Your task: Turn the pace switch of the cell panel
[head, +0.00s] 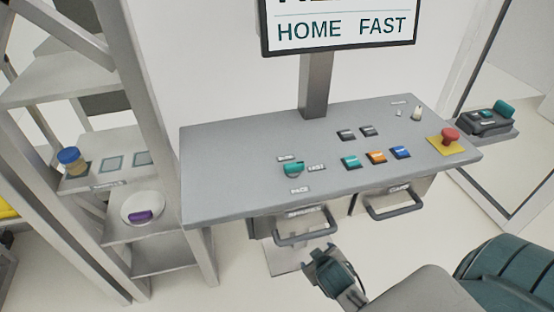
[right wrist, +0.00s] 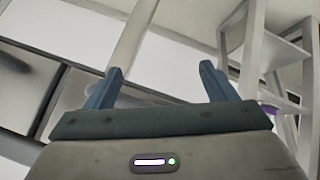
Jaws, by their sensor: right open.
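The cell panel (head: 230,160) is a grey sloped console in the middle of the head view. The pace switch (head: 293,169) is a teal knob on its left part, with the label PACE (head: 299,190) below it and another label, apparently FAST (head: 316,168), to its right. My right gripper (head: 320,254) is below the panel's front edge, in front of the drawers, apart from the switch. In the right wrist view its two fingers (right wrist: 160,88) are spread with nothing between them. My left gripper is not in view.
A screen (head: 345,30) above the panel reads HOME and FAST. Teal, orange and blue buttons (head: 376,156) and a red mushroom button (head: 450,136) are to the switch's right. Two drawer handles (head: 306,238) stick out below the panel. A shelf rack (head: 170,200) stands at left.

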